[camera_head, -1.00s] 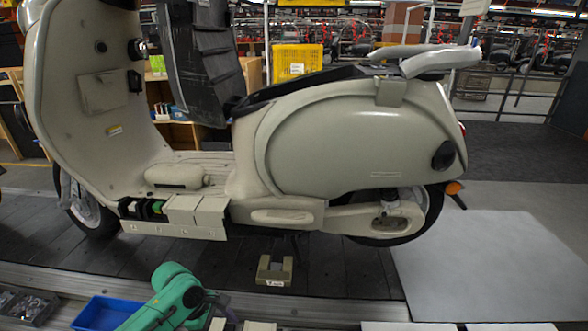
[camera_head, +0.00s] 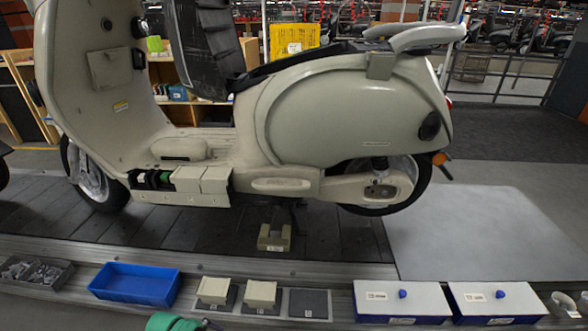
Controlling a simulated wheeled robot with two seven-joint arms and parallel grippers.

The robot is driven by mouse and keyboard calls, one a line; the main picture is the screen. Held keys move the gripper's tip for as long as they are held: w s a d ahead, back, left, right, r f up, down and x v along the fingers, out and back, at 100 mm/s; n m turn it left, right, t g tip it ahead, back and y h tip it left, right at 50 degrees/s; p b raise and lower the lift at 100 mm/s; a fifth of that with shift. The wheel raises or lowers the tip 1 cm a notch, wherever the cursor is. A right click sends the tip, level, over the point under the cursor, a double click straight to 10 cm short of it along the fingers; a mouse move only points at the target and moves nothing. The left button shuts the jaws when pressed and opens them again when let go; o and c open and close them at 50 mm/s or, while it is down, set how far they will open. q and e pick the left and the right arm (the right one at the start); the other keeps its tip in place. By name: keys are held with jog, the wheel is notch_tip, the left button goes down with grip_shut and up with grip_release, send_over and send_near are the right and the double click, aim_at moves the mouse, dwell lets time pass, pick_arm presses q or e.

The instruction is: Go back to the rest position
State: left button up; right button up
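A green part of my arm (camera_head: 176,322) shows at the bottom edge, left of centre. Neither gripper's fingers show in the head view, so I cannot see whether they hold anything. A cream scooter (camera_head: 345,115) stands on the dark slat conveyor (camera_head: 135,243), its seat raised.
Along the front ledge are a grey bin of small parts (camera_head: 35,272), a blue tray (camera_head: 135,283), two cream blocks on dark pads (camera_head: 214,290), an empty dark pad (camera_head: 310,303) and two blue-and-white boxes (camera_head: 402,302). A cream stand (camera_head: 274,238) is under the scooter.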

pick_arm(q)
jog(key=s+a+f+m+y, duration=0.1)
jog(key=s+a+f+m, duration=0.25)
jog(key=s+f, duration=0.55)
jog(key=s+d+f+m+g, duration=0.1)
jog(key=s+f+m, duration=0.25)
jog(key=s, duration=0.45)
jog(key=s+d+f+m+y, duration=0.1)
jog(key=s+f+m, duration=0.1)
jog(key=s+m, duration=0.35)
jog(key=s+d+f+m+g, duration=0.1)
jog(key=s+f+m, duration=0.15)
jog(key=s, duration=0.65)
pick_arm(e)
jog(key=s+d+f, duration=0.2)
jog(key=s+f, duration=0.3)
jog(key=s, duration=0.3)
pick_arm(q)
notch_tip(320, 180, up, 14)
jog(key=p, duration=1.4)
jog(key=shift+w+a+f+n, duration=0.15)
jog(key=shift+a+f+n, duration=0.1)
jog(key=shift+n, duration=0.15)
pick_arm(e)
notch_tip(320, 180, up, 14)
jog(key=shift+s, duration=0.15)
